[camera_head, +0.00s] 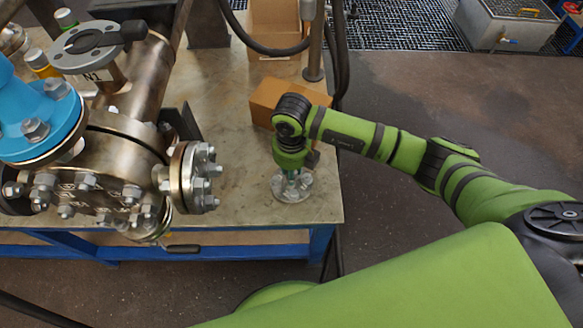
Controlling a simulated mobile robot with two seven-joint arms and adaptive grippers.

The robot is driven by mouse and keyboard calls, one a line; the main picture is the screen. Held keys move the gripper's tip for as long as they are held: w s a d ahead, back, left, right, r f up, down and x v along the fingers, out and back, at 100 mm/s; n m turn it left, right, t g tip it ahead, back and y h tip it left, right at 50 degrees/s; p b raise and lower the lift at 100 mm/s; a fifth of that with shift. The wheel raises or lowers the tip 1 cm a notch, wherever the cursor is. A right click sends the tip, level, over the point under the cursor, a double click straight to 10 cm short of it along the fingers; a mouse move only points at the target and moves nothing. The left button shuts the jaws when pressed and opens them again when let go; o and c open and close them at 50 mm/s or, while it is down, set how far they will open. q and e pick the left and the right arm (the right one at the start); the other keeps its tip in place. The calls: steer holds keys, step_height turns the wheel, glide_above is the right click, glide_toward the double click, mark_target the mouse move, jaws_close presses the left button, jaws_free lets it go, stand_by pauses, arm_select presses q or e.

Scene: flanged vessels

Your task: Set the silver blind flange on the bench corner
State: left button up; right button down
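The silver blind flange (293,188) is a round metal disc with holes near its rim. It is at the right front corner of the bench (238,195), flat or nearly so. I cannot tell whether it rests fully on the top or is held just above it. My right gripper (293,174) points down onto the middle of the flange, with its fingertips at the disc. The gripper's own body hides the fingers in part, so its grip is unclear. My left gripper is not in view.
A steel vessel (120,150) with bolted flanges and a nozzle marked N1 (90,75) fills the bench's left side. A cardboard box (275,97) stands behind my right gripper, with another carton (275,25) farther back. The bench top between vessel and flange is clear.

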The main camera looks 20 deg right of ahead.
steer(key=shift+w+f+b, duration=0.1)
steer(key=shift+f+b, duration=0.3)
steer(key=shift+f, duration=0.05)
stand_by(0.5)
steer(key=c, duration=0.9)
jaws_free()
steer(key=o, duration=0.5)
steer(key=shift+f, duration=0.1)
step_height(320, 180, up, 7)
steer(key=p, duration=0.5)
steer(key=shift+p, duration=0.35)
